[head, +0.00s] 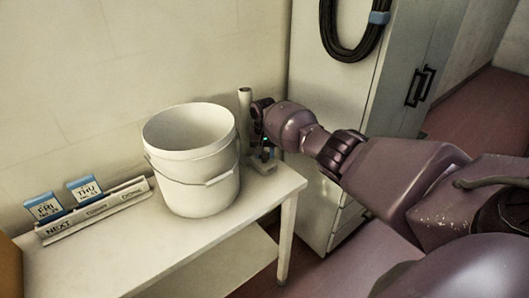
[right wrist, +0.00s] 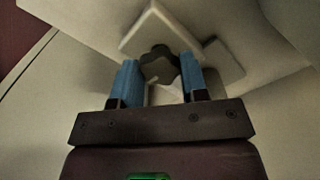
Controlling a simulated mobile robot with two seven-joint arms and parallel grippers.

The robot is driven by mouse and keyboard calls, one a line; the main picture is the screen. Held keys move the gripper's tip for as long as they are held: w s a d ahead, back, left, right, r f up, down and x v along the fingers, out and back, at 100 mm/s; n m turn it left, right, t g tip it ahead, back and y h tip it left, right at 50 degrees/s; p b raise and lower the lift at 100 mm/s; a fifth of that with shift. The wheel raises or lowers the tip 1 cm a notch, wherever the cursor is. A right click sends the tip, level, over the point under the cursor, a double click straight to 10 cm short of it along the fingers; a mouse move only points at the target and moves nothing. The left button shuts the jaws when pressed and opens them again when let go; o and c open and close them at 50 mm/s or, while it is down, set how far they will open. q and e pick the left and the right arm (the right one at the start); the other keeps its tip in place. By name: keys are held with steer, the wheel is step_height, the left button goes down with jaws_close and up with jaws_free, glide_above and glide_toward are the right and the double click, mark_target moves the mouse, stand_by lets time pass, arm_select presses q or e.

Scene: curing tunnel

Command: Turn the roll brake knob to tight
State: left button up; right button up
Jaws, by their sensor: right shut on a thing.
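The roll brake knob (right wrist: 158,62) is a dark, lobed knob in the right wrist view, in front of a pale plate (right wrist: 150,28). My right gripper (right wrist: 160,72) has one blue finger on each side of it and is shut on it. In the head view, my right gripper (head: 264,150) is at a small pale stand (head: 262,168) on the table's right end, and the knob is hidden there. A pale upright post or roll (head: 245,112) rises from this stand. I cannot read any knob marking. My left gripper is not in view.
A white bucket (head: 192,168) stands on the table (head: 130,245), close left of the stand. A label rack (head: 97,212) with blue-topped day cards is at the table's left. A tall pale cabinet (head: 335,85) with a hung black cable coil (head: 350,50) stands behind my right arm.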

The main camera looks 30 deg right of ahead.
mark_target(264, 154)
steer(key=shift+f, duration=0.1)
steer(key=o, duration=0.9)
steer(key=shift+r, duration=0.4)
step_height(264, 154, up, 10)
steer(key=p, duration=0.2)
steer(key=shift+r+p, duration=0.1)
steer(key=shift+p, duration=0.3)
